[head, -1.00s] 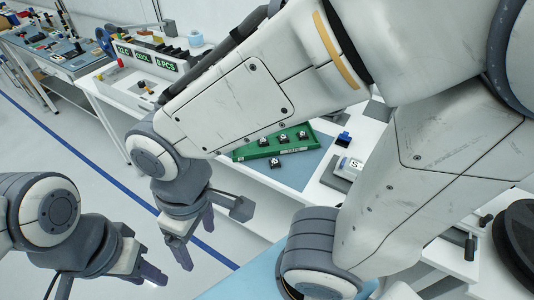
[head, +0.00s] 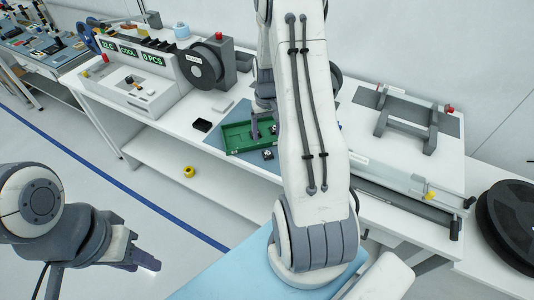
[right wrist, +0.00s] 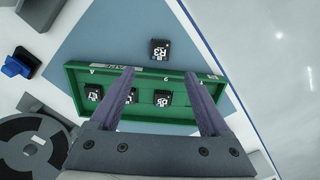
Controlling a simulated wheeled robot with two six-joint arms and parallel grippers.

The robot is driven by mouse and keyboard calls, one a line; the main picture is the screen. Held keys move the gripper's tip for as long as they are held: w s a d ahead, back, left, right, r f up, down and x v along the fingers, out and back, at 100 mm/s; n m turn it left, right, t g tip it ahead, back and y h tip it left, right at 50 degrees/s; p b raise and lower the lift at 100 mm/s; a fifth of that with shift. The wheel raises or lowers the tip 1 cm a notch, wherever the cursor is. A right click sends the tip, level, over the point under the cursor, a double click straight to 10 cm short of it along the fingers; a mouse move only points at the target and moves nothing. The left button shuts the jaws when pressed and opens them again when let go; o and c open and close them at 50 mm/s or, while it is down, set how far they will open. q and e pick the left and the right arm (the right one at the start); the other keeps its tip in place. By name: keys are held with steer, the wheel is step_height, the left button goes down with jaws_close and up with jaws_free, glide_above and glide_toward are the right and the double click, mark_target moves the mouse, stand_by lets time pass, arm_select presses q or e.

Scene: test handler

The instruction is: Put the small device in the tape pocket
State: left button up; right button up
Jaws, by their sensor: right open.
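A small black device marked R3 lies on the blue mat (right wrist: 105,35), just outside the green tray, in the right wrist view (right wrist: 159,50); it also shows in the head view (head: 268,154). The green tray (head: 232,128) holds several similar black devices in its compartments; in the right wrist view (right wrist: 75,88) its rim carries a white label that seems to read TAPE. My right gripper (right wrist: 160,73) is open and empty above the tray, its fingertips pointing toward the loose device. My left gripper (head: 147,262) hangs at lower left, away from the bench; its jaw opening is unclear.
A black dish (head: 202,125) sits left of the tray. A machine with a reel (head: 206,66) stands behind it, and a grey fixture (head: 408,120) to the right. A yellow roll (head: 189,172) lies on the lower shelf. A blue object (right wrist: 17,66) is beside the mat.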

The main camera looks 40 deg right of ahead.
mark_target(268, 153)
step_height(268, 153, down, 3)
steer(key=shift+f, duration=0.1)
steer(key=shift+s+a+f+p, duration=0.1)
steer(key=shift+s+f+p, duration=0.05)
steer(key=shift+f+p, duration=0.45)
step_height(268, 153, down, 3)
steer(key=shift+s+f+p, duration=0.1)
steer(key=shift+p, duration=0.7)
steer(key=shift+f, duration=0.55)
jaws_close()
